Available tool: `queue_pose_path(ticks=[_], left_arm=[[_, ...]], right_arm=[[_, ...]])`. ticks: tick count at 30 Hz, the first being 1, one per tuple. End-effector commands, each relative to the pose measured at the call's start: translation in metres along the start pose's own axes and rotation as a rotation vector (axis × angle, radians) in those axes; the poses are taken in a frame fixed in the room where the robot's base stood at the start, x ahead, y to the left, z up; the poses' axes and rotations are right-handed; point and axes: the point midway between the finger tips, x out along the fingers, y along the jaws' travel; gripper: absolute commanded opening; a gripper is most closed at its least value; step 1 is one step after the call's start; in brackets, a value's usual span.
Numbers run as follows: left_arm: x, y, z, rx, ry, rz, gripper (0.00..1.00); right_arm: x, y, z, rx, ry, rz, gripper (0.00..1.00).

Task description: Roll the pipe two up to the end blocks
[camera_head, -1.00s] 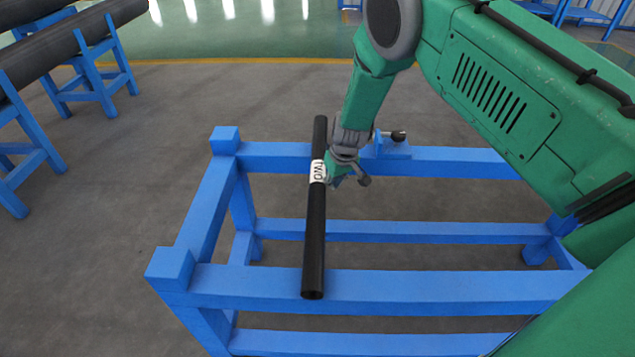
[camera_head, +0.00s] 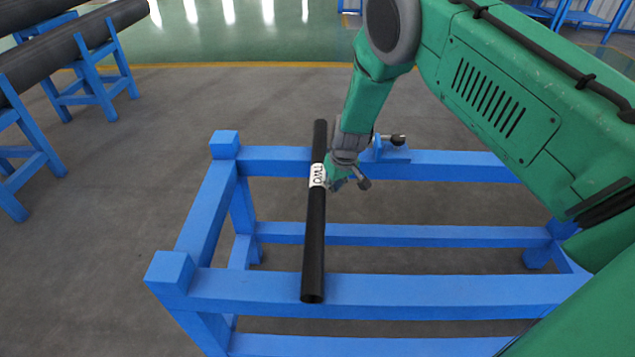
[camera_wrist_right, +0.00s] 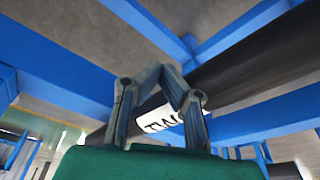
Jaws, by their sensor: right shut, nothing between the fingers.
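The black pipe (camera_head: 315,235) with a white label reading "TWO" (camera_head: 318,175) lies across the two long rails of the blue frame. My right gripper (camera_head: 350,184) is shut and empty, close against the pipe's right side by the label. In the right wrist view the pipe (camera_wrist_right: 255,60) passes just behind the fingers (camera_wrist_right: 160,100). My left gripper is not in view.
A blue clamp-like bracket (camera_head: 388,150) sits on the far rail (camera_head: 460,163), right of my gripper. The rails left of the pipe are clear. Large dark pipes (camera_head: 50,55) on blue stands (camera_head: 105,75) are at the far left, apart from the frame.

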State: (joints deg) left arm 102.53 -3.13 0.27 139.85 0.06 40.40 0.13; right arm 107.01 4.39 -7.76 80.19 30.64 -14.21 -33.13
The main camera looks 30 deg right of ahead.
Motion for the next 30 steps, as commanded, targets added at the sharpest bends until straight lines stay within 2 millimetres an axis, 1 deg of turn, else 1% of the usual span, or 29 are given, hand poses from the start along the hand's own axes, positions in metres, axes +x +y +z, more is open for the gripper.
queue_pose_path(ticks=[8,11,30], left_arm=[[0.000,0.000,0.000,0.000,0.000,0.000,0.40],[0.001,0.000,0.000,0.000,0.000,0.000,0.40],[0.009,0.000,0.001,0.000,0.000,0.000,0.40]], right_arm=[[0.000,-0.001,0.000,0.000,0.000,0.000,0.00],[0.001,-0.004,-0.002,-0.001,0.000,0.000,0.00],[0.007,-0.039,-0.021,-0.002,-0.001,-0.002,0.00]])
